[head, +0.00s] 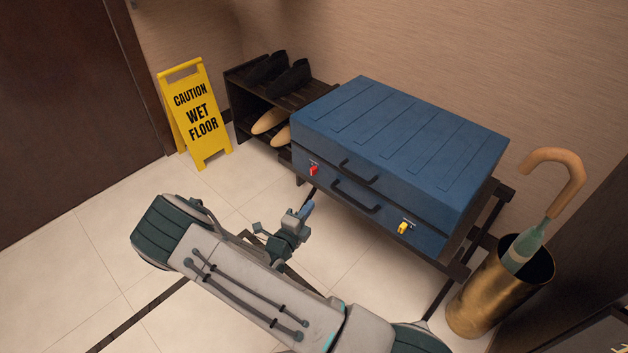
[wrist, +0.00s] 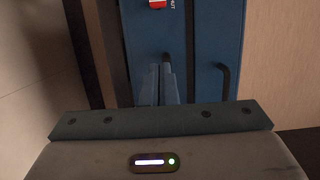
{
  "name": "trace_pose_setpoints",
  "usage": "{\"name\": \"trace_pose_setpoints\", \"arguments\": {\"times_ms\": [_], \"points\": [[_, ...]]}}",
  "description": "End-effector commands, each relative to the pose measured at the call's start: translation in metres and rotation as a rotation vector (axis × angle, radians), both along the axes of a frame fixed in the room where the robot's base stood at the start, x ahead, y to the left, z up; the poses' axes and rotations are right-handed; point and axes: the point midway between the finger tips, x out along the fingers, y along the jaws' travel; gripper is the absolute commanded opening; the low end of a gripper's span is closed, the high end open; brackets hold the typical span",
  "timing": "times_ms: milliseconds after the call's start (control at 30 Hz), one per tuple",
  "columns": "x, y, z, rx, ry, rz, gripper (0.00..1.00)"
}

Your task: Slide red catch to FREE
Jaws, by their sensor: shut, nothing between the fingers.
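The blue suitcase (head: 400,150) lies flat on a dark rack, its front side towards me. The red catch (head: 313,169) is on the left of that front, on a small white plate. In the wrist view the red catch (wrist: 157,4) is cut off by the top edge, and its plate's lettering is too small to read surely. My gripper (head: 307,208) is shut and empty, in front of the suitcase and below the red catch in the picture. In the wrist view its fingertips (wrist: 161,70) point at the blue front, apart from the catch.
A yellow catch (head: 403,228) is on the right of the front. Two dark handles stick out, the upper one (head: 359,172) and the lower one (head: 355,196). A shoe rack (head: 290,98) and a yellow wet-floor sign (head: 196,115) stand left, a brass umbrella stand (head: 485,300) right.

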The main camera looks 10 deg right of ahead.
Motion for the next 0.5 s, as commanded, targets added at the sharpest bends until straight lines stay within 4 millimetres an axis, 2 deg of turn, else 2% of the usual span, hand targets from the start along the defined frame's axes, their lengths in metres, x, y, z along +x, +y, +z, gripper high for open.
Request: {"name": "trace_pose_setpoints", "arguments": {"times_ms": [133,267,500], "points": [[0.003,-0.003,-0.001,0.002,-0.001,-0.002,0.00],[0.015,-0.013,-0.002,0.002,-0.003,-0.004,0.00],[0.053,-0.046,-0.003,0.004,-0.003,-0.006,0.00]]}}
